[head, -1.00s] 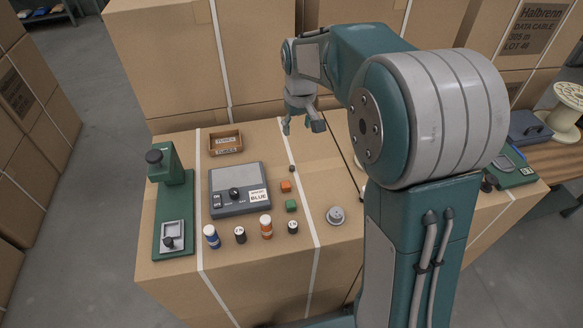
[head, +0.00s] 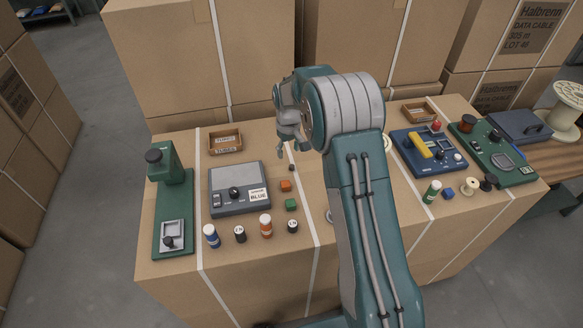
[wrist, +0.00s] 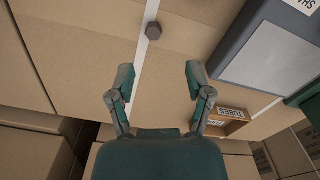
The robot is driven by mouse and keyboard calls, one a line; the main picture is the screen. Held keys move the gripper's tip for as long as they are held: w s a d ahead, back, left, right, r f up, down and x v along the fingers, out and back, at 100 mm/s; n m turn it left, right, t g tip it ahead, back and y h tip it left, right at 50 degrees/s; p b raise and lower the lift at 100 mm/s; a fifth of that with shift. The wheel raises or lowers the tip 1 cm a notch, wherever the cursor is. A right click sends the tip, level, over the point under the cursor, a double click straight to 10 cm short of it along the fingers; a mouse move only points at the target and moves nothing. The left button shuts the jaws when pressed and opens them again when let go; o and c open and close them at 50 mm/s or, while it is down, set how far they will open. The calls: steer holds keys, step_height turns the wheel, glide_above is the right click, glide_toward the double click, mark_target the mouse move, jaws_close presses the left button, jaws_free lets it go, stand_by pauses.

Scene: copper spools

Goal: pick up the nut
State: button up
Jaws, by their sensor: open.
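The nut (head: 292,168) is a small dark hexagonal piece lying on the cardboard top, on or beside a white strap. In the wrist view the nut (wrist: 153,31) shows near the top edge, beyond the fingertips and roughly in line with the gap between them. My gripper (wrist: 160,74) is open with nothing between its fingers. In the head view my gripper (head: 291,150) hangs just behind the nut, fingers pointing down. The fingers appear apart from the nut; their exact height is hard to tell.
A grey device (head: 238,178) and a small "TUBES" box (head: 225,151) stand left of the nut. An orange cube (head: 285,186) and a green cube (head: 291,205) lie in front of it. A blue device (head: 408,160) sits right of my arm. Tall cartons (head: 200,60) stand behind.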

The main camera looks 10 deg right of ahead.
mark_target(291, 166)
steer(key=f, duration=0.6)
steer(key=shift+s+d+f, duration=0.1)
steer(key=shift+d+f, duration=0.25)
steer(key=shift+d, duration=0.05)
jaws_close()
